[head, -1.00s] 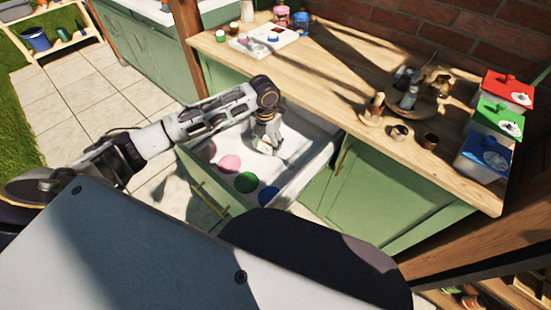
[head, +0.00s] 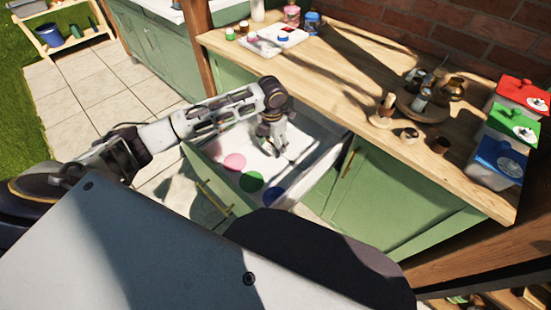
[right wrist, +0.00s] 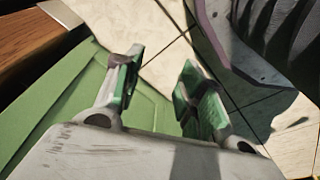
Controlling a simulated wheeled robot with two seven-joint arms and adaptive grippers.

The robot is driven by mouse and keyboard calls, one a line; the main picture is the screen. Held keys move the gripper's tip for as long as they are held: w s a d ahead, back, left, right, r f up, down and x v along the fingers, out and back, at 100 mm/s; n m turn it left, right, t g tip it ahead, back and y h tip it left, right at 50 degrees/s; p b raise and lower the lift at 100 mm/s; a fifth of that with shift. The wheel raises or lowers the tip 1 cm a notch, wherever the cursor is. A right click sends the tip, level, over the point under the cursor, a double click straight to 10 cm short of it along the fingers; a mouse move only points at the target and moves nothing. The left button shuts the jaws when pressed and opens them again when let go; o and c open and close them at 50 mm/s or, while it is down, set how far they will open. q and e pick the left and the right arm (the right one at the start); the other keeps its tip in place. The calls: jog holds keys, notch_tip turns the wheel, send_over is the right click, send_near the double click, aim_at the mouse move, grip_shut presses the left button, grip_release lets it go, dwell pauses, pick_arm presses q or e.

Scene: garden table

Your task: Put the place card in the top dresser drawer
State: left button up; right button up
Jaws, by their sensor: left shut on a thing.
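The top dresser drawer (head: 309,171) is pulled out, with a white inside and a green front. My left gripper (head: 275,147) reaches into the drawer space from above, towards the back. It is shut on a small pale thing, seemingly the place card, which I can barely make out between the fingers. I cannot tell whether it touches the drawer floor. My right gripper (right wrist: 160,75) is open and empty in the right wrist view, with green finger pads apart, above paving and beside a green cabinet front.
A pink disc (head: 234,162), a green disc (head: 251,182) and a blue disc (head: 272,196) lie in the drawer's front part. The wooden counter (head: 340,80) behind holds a white tray (head: 276,40), a round tray with bottles (head: 424,108), and red, green and blue-lidded boxes (head: 500,158).

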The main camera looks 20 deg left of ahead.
pick_arm(q)
send_over(273, 164)
jog(key=shift+f+b, duration=0.45)
jog(key=shift+f, duration=1.9)
pick_arm(e)
jog(key=shift+w+a+r, duration=0.1)
jog(key=shift+a+r, duration=0.15)
jog(key=shift+r, duration=0.6)
jog(key=shift+w+a+r, duration=0.1)
jog(key=shift+a+r, duration=0.1)
jog(key=shift+r, duration=0.65)
pick_arm(q)
jog(key=shift+f, duration=0.9)
jog(key=shift+f+b, duration=0.35)
jog(key=shift+f, duration=0.85)
pick_arm(e)
jog(key=r, duration=0.3)
jog(key=shift+s+a+r, duration=0.1)
jog(key=shift+a+r, duration=0.1)
jog(key=shift+a, duration=0.1)
pick_arm(q)
jog(key=o, duration=0.9)
jog(key=shift+f, duration=0.1)
pick_arm(e)
jog(key=shift+f, duration=0.1)
